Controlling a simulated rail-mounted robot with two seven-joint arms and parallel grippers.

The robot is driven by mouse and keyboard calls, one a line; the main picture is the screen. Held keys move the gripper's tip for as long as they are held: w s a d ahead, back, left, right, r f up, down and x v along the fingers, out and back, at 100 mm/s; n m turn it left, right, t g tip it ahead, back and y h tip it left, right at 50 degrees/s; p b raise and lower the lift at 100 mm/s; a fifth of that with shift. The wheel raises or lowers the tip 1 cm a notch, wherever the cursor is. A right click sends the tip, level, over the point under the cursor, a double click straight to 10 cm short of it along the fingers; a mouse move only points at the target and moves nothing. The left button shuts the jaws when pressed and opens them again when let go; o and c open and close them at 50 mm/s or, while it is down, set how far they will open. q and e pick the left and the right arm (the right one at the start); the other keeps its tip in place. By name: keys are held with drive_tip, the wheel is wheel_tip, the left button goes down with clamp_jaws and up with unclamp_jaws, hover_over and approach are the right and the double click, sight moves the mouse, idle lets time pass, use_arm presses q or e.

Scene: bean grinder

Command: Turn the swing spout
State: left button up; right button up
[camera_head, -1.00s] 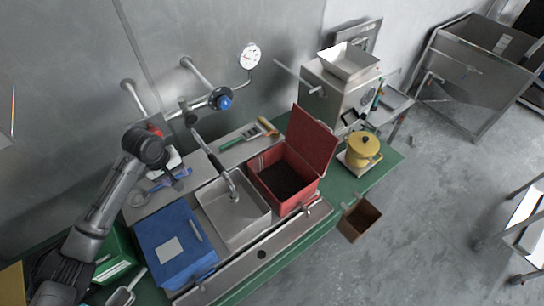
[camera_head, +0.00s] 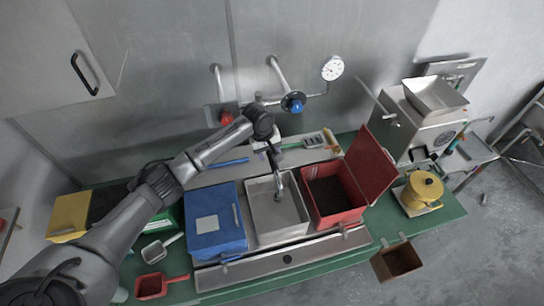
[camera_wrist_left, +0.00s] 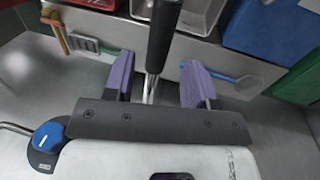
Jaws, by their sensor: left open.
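The swing spout (camera_head: 278,182) is a metal tube with a black sleeve that reaches over the grey sink basin (camera_head: 290,233), its end pointing down inside it. In the left wrist view the black sleeve (camera_wrist_left: 163,35) runs down between the two purple finger pads, with thin chrome rod below it. My left gripper (camera_head: 268,147) is at the wall end of the spout. It is open, with a pad on each side of the spout and visible gaps on both sides in the wrist view (camera_wrist_left: 158,62). My right gripper is not in view.
A blue box (camera_head: 215,245) stands left of the basin, and an open red box (camera_head: 335,218) stands right of it. Red (camera_head: 226,118) and blue (camera_head: 293,103) valve knobs and a gauge (camera_head: 333,68) are on the wall behind. A yellow pot (camera_head: 423,188) stands farther right.

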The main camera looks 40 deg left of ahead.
sight(272, 159)
use_arm(q)
drive_tip(key=shift+w+d+f, duration=0.15)
drive_tip(key=shift+w+f, duration=0.05)
drive_tip(key=shift+f, duration=0.9)
drive_tip(key=shift+w+d+f, duration=0.1)
drive_tip(key=shift+w+f, duration=0.05)
drive_tip(key=shift+f, duration=0.9)
clamp_jaws()
